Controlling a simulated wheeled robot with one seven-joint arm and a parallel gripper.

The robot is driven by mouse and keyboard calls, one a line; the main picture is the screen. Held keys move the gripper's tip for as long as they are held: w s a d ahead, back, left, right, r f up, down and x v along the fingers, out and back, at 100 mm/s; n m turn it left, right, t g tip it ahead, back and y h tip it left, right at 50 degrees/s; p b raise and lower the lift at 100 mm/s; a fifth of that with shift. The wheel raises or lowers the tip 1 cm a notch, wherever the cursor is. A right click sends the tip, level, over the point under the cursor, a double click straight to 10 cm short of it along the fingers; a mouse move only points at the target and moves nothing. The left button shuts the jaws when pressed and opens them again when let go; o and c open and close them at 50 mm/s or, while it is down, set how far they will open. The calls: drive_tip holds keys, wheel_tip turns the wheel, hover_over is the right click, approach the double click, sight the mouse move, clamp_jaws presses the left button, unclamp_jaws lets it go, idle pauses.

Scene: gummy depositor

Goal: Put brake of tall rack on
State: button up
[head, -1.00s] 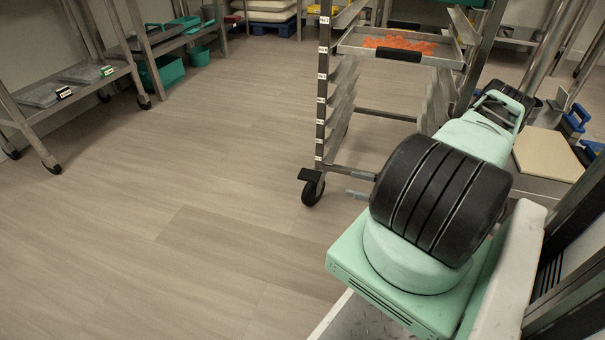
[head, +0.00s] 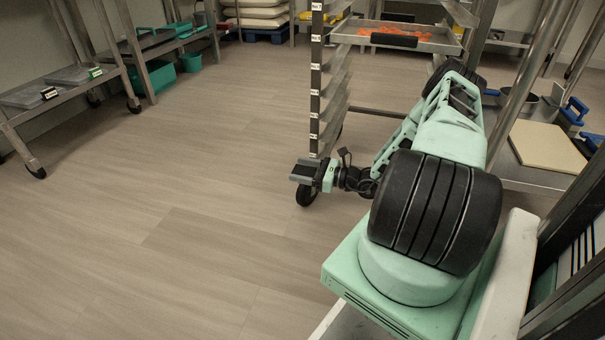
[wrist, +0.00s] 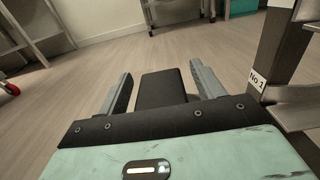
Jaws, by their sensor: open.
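The tall rack (head: 316,85) stands right of centre in the head view, with numbered labels on its metal post. Its near caster (head: 307,195) is at the foot of that post. My gripper (head: 301,170) is low at this caster, with its fingers level and pointing left. In the wrist view my gripper (wrist: 163,84) is open, and the black brake pedal (wrist: 161,88) lies between the two fingers with a gap on each side. The pedal's tilt is hard to tell. The rack's post also shows at the right of the wrist view (wrist: 283,45).
A tray of orange gummies (head: 398,36) sits high in the rack. A wheeled metal table (head: 70,88) with clear lids is at the left. A cream board (head: 547,146) lies on a surface at the right. The floor left of the rack is clear.

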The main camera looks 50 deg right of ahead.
drive_tip(key=c, duration=1.4)
drive_tip(key=shift+a+f+n+p, duration=0.3)
drive_tip(key=shift+n+p, duration=0.3)
drive_tip(key=shift+p, duration=0.6)
drive_tip(key=shift+s+a+f+n+p, duration=0.1)
drive_tip(key=shift+a+f+n+p, duration=0.05)
drive_tip(key=shift+f+n+p, duration=0.65)
drive_tip(key=shift+s+a+f+n+p, duration=0.1)
drive_tip(key=shift+f+n+p, duration=0.4)
drive_tip(key=shift+f+n, duration=0.5)
drive_tip(key=o, duration=1.4)
drive_tip(key=shift+r, duration=0.1)
drive_tip(key=p+v, duration=0.5)
drive_tip(key=v, duration=1.2)
drive_tip(key=shift+s, duration=0.2)
